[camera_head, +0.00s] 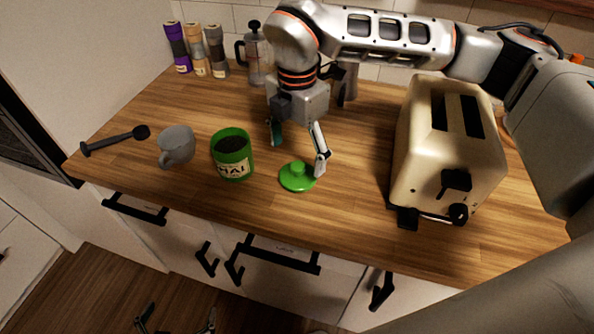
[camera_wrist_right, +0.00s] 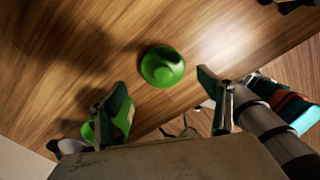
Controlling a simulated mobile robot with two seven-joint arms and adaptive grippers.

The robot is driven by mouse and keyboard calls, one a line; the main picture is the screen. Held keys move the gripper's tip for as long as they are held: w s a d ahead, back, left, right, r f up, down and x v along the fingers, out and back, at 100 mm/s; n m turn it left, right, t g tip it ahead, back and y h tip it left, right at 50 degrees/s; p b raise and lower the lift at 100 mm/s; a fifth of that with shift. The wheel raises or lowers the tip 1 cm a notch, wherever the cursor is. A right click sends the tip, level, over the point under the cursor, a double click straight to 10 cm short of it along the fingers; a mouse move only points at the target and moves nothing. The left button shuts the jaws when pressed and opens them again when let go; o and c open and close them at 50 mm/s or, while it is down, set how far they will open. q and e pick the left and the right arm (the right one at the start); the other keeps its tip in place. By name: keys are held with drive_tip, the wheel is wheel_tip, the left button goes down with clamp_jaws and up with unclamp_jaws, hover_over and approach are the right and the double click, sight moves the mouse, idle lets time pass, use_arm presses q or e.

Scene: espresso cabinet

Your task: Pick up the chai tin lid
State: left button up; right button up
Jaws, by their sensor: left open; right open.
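The green chai tin lid (camera_head: 297,178), round with a raised knob, lies flat on the wooden counter right of the chai tin. It also shows in the right wrist view (camera_wrist_right: 162,66), ahead of the spread fingers. The green chai tin (camera_head: 232,157) stands upright and uncovered, with dark contents and a pale label; part of it seems to show behind a finger in the wrist view. My right gripper (camera_head: 298,156) points down, open and empty, over the lid's far side; whether a finger touches the lid I cannot tell. My left gripper (camera_head: 177,320) is open and empty, low before the drawers.
A grey mug (camera_head: 177,146) and a black scoop (camera_head: 115,140) are left of the tin. A cream toaster (camera_head: 446,150) stands to the right. The counter in front of the lid is clear.

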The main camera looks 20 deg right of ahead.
sight(299, 166)
drive_tip(key=shift+s+f, duration=0.1)
drive_tip(key=shift+f, duration=0.4)
drive_tip(key=f, duration=0.2)
drive_tip(key=f+p, duration=0.1)
drive_tip(key=shift+s+f, duration=0.2)
drive_tip(key=shift+s, duration=0.05)
drive_tip(key=shift+w+f, duration=0.1)
drive_tip(key=shift+f, duration=0.5)
drive_tip(key=c, duration=1)
use_arm(q)
drive_tip(key=shift+w+r, duration=0.4)
drive_tip(key=shift+r, duration=0.45)
